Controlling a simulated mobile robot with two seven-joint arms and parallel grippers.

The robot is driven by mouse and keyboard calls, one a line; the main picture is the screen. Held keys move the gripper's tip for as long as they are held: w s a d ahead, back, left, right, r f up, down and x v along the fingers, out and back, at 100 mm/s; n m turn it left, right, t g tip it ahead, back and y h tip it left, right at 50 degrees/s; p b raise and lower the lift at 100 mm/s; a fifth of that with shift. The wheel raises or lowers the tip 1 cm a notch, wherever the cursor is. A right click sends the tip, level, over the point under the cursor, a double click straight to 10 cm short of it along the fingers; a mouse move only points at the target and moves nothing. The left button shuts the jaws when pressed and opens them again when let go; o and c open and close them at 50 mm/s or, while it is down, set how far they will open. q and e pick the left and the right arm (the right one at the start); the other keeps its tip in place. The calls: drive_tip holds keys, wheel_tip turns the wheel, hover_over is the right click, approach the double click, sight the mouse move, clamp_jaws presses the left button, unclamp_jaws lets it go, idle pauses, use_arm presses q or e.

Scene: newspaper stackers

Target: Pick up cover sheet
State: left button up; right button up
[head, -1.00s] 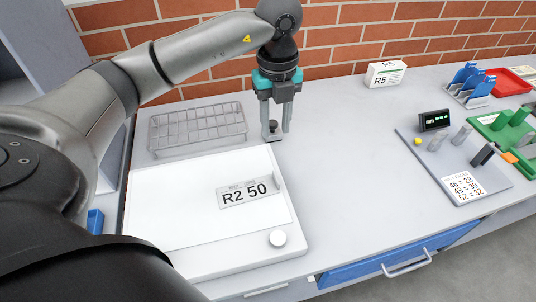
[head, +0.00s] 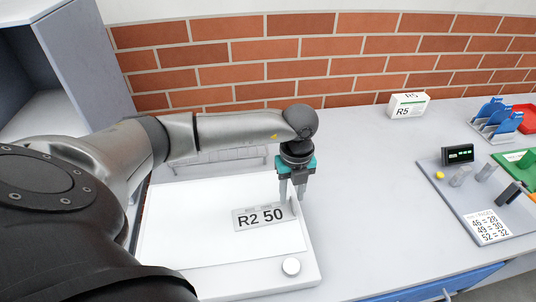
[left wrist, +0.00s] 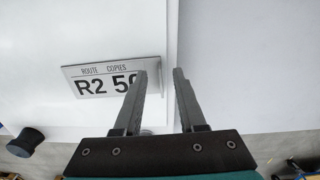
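The cover sheet (head: 262,216) is a pale grey card printed "R2 50", lying on a flat white surface. It also shows in the left wrist view (left wrist: 98,78), where "ROUTE COPIES" is readable and a finger hides its right end. My left gripper (head: 291,202) points down at the right end of the card. In the left wrist view its two fingers (left wrist: 160,75) are spread apart with nothing visibly clamped. I cannot tell how high above the card the fingertips are. My right gripper is not in view.
A wire rack (head: 222,155) lies behind, partly hidden by my arm. A white R5 box (head: 408,106) and a grey tray (head: 448,190) stand to the right. The table between is clear.

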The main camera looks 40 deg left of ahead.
use_arm(q)
drive_tip(key=shift+f, duration=0.75)
clamp_jaws()
